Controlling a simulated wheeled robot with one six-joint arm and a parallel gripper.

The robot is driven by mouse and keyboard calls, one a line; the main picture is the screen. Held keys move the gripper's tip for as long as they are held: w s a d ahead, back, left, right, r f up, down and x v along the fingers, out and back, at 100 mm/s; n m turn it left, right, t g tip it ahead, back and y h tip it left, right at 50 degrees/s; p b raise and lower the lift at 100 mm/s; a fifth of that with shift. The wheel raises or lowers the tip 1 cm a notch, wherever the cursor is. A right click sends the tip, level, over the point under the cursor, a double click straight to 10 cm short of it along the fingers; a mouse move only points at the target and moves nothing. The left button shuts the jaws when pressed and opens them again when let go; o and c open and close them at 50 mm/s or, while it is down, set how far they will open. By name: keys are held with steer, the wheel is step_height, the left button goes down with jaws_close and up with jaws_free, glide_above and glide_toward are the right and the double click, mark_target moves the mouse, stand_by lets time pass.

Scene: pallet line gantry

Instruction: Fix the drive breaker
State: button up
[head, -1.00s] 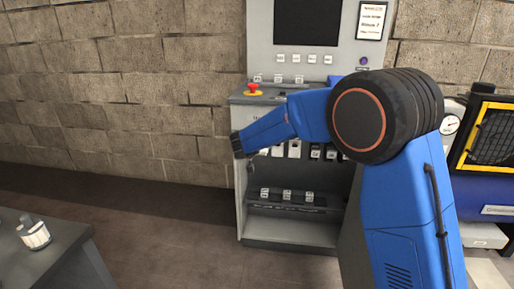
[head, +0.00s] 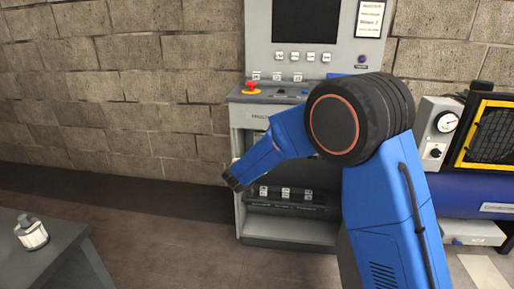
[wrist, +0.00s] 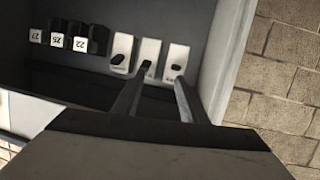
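The grey control cabinet (head: 290,231) stands against the wall. In its lower bay, a row of black blocks with white tags (head: 286,192) shows. I cannot tell which of these is the drive breaker. My gripper (wrist: 163,74) is open, its two dark fingers apart with nothing seen between them. The fingertips overlap the middle and right white plates in the picture; contact cannot be told. In the head view the fingers are not clear.
A gauge box (head: 438,130) and yellow-framed mesh (head: 490,135) stand at right. A dark table (head: 62,262) with a small white-and-grey object (head: 31,232) is at lower left.

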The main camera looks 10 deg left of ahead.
step_height(320, 180, down, 3)
steer(key=s+a+t+y, duration=0.2)
steer(key=s+a+t, duration=0.1)
steer(key=w, duration=1.7)
steer(key=shift+w+d+r+n, duration=0.15)
steer(key=shift+w+d+n, duration=0.15)
steer(key=shift+d, duration=0.15)
steer(key=shift+c, duration=0.6)
jaws_close()
